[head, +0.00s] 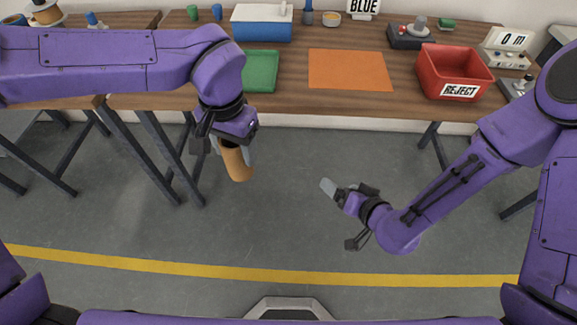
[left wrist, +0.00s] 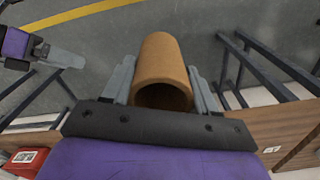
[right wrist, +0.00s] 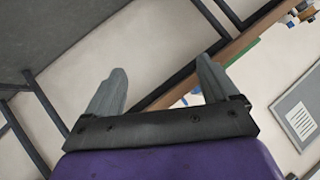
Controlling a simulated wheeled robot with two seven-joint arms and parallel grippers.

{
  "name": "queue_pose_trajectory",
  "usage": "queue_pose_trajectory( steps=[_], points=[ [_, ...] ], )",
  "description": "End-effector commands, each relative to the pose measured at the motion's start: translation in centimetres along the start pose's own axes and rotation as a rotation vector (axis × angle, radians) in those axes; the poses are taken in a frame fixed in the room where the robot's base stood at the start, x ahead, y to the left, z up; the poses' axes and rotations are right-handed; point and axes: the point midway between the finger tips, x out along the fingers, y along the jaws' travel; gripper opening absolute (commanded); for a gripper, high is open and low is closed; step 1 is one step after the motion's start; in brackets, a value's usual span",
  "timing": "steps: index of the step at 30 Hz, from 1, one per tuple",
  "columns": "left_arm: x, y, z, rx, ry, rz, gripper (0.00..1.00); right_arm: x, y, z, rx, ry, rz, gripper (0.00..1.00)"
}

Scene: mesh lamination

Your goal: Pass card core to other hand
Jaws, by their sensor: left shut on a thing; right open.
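The card core (head: 236,162) is a tan hollow cardboard tube. My left gripper (head: 234,146) is shut on it and holds it in the air in front of the table. In the left wrist view the core (left wrist: 162,65) sits between the two grey fingers, its open end facing the camera. My right gripper (head: 340,190) is to the right of the core in the head view, apart from it. In the right wrist view the right gripper's fingers (right wrist: 160,90) are spread with nothing between them. The right gripper also shows at the left of the left wrist view (left wrist: 62,57).
The wooden table (head: 290,102) behind bears an orange mat (head: 349,70), a green tray (head: 261,70), a blue box (head: 262,24) and a red REJECT bin (head: 450,66). The floor between the grippers is clear. A yellow line (head: 200,269) crosses the floor.

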Motion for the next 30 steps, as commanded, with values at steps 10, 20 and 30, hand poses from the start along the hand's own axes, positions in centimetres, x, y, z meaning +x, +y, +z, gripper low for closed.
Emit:
queue_pose_trajectory(
  steps=[10, 20, 30],
  points=[
    [0.0, 0.0, 0.0, 0.000, 0.000, 0.000, 0.27, -5.0, -18.1, -4.5, -0.609, 0.243, -0.743, 0.87],
    [0.0, 0.0, 0.0, 0.000, 0.000, 0.000, 0.27, -5.4, -21.0, -3.2, -0.789, 0.304, -0.856, 0.87],
    [0.0, 0.0, 0.0, 0.000, 0.000, 0.000, 0.27, -0.6, -26.7, -2.8, -0.785, 0.303, -0.853, 0.87]
  ],
)
